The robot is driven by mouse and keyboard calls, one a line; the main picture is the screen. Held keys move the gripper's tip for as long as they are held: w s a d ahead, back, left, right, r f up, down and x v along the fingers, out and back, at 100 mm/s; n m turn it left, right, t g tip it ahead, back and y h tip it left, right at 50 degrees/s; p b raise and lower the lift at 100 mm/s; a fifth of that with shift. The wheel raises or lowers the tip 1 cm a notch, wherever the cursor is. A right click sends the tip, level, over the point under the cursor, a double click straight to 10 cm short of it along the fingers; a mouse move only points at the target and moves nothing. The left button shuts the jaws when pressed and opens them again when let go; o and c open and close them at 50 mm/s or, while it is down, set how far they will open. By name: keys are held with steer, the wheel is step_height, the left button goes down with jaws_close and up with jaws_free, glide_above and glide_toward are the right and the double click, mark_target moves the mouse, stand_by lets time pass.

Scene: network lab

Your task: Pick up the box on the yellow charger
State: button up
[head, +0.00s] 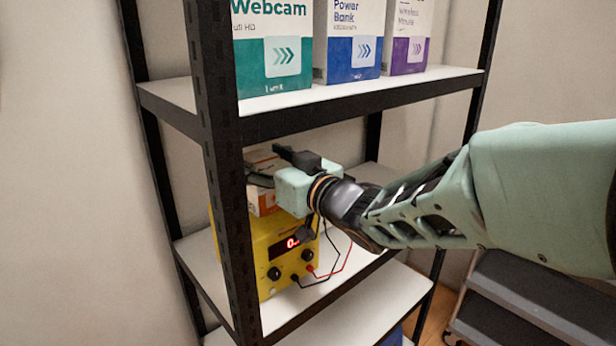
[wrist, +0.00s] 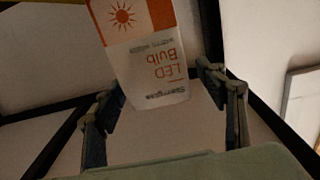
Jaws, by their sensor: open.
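The box is a white and orange LED bulb box (head: 265,198), mostly hidden behind my gripper in the head view. It rests on top of the yellow charger (head: 278,262) on the middle shelf. In the wrist view the box (wrist: 148,50) shows its printed face, with the lettering upside down. My gripper (head: 262,172) reaches in from the right at the height of the box. In the wrist view the fingers of my gripper (wrist: 165,102) are spread apart, and the lower end of the box lies between them in the picture. I cannot tell whether either finger touches it.
A black shelf post (head: 222,160) stands close in front of the charger's left side. The upper shelf (head: 330,97) is above my gripper and carries a webcam box (head: 272,50), a power bank box (head: 350,40) and a wireless mouse box (head: 407,38). Red and black leads hang from the charger.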

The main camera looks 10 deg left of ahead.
steer(key=shift+c, duration=0.6)
steer(key=c, duration=1.1)
steer(key=shift+r, duration=0.2)
